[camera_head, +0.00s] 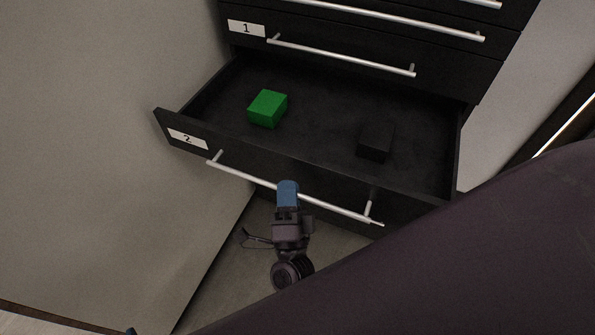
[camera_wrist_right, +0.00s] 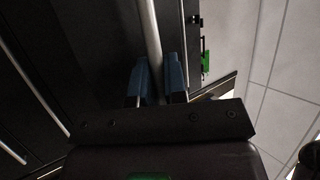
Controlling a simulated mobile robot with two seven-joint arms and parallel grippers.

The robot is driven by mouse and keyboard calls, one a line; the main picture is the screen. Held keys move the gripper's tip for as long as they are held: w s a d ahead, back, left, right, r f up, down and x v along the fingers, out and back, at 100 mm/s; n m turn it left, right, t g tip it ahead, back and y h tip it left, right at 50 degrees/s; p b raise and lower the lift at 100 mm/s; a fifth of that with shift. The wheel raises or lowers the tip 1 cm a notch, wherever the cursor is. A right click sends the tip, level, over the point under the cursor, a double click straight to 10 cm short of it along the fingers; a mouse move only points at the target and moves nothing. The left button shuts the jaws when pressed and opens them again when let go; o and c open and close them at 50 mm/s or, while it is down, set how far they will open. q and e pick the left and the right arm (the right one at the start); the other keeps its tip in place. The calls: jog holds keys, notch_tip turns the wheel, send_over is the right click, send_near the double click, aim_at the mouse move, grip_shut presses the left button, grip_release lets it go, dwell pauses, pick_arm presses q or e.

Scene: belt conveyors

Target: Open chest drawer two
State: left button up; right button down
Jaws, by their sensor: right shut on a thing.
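The black chest drawer two (camera_head: 290,158) carries a white label "2" and stands pulled out from the chest. Its long silver handle (camera_head: 245,176) runs along the front. My right gripper (camera_head: 288,188) has its blue fingertips at the middle of this handle. In the right wrist view the blue fingers of the right gripper (camera_wrist_right: 159,78) are closed around the handle bar (camera_wrist_right: 149,30). Inside the drawer lie a green block (camera_head: 267,108) and a black block (camera_head: 375,142). My left gripper does not show clearly in either view.
Drawer one (camera_head: 340,55) above is shut, with its own silver handle. A pale wall panel (camera_head: 100,130) stands close on the left, and another light surface (camera_head: 520,90) is on the right. My own dark arm covers the lower right.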

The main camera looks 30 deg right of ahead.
jog(key=shift+s+a, duration=0.4)
jog(key=shift+a, duration=0.15)
jog(key=c, duration=1.5)
grip_release()
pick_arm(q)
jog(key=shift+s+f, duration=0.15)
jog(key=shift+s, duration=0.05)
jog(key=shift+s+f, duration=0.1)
pick_arm(e)
jog(key=shift+f, duration=0.15)
